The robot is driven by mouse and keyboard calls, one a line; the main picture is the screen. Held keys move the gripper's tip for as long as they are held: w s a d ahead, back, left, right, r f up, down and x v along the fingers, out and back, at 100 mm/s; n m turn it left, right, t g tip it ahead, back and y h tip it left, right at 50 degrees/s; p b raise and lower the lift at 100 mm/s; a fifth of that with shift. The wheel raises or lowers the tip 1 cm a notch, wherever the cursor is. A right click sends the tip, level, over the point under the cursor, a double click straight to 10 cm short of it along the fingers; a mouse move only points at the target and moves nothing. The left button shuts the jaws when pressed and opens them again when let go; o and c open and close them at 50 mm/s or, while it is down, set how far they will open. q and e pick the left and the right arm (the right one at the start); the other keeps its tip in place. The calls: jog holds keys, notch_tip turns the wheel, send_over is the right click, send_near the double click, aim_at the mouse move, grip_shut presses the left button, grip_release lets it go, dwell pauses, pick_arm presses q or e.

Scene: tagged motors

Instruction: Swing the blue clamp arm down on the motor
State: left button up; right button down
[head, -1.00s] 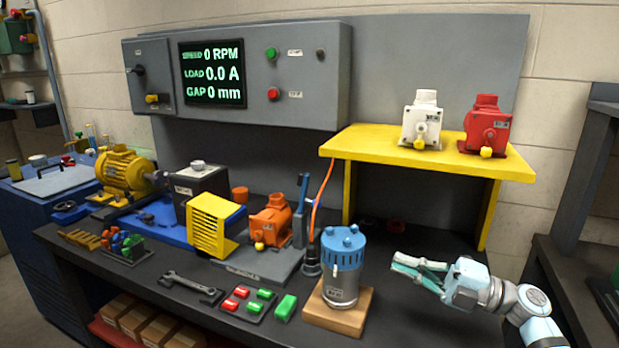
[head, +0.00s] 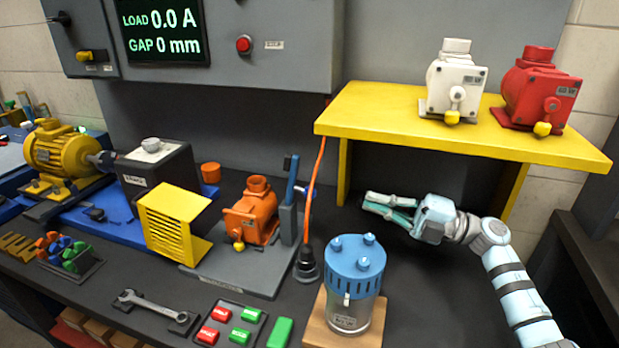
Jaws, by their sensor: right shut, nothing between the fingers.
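The blue clamp arm (head: 291,180) stands upright at the right end of a grey base plate (head: 222,279). The orange motor (head: 252,212) sits on that plate, just left of the clamp arm, and the arm is not across it. My right gripper (head: 373,204) is shut and empty, with its fingers pointing left toward the clamp. It is below the yellow shelf, right of the clamp arm and apart from it. My left gripper is not in view.
An orange cable (head: 314,190) rises between the clamp and my gripper. A blue-topped pump (head: 355,274) on a wooden block stands in front. The yellow shelf (head: 385,115) holds white (head: 455,85) and red (head: 540,92) motors.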

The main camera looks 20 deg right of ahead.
aim_at(296, 175)
jog(key=x, duration=1.4)
jog(key=shift+w+f+p, duration=0.1)
jog(key=shift+w+p, duration=0.1)
jog(key=shift+p, duration=0.2)
jog(key=shift+d, duration=0.1)
